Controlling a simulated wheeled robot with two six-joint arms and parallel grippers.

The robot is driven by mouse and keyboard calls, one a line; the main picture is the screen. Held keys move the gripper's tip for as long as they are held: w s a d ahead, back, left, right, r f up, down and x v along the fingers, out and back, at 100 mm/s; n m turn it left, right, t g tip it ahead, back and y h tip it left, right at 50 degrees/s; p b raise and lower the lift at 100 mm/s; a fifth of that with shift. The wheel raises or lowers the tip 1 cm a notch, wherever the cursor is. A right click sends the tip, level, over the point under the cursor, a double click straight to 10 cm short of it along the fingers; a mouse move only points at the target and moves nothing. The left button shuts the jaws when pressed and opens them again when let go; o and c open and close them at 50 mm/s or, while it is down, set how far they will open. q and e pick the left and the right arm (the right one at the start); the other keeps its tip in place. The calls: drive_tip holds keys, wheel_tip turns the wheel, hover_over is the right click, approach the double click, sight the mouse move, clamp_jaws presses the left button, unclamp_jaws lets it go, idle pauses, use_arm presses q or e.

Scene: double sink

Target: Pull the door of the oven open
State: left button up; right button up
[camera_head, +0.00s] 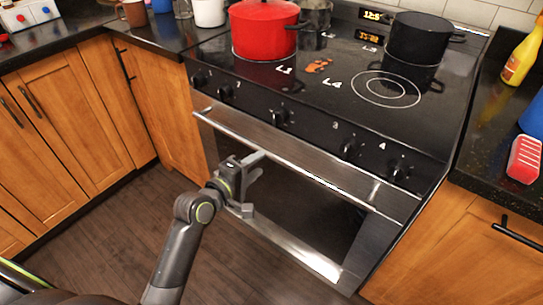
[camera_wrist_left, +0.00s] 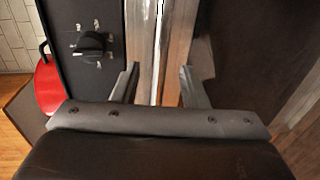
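The oven door (camera_head: 300,205) is shut, with a dark glass window in a steel frame. Its long steel handle (camera_head: 335,187) runs along the door's top edge. My left gripper (camera_head: 257,182) is in front of the left half of the door, just below the handle in the head view. In the left wrist view its two fingers (camera_wrist_left: 158,85) are spread apart, with a bright steel strip, seemingly the handle (camera_wrist_left: 158,40), between them. I cannot tell whether either finger touches it. My right gripper is not in view.
Black knobs (camera_head: 281,118) line the panel above the handle. A red pot (camera_head: 263,30) and a black pot (camera_head: 417,38) stand on the stovetop. Wooden cabinets (camera_head: 75,110) flank the oven. The floor (camera_head: 120,225) in front is clear.

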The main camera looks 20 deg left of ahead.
sight(269, 157)
use_arm(q)
drive_tip(key=x, duration=0.7)
drive_tip(key=shift+b, duration=0.4)
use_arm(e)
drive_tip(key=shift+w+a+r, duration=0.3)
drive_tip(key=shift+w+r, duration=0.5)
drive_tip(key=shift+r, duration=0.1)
use_arm(q)
clamp_jaws()
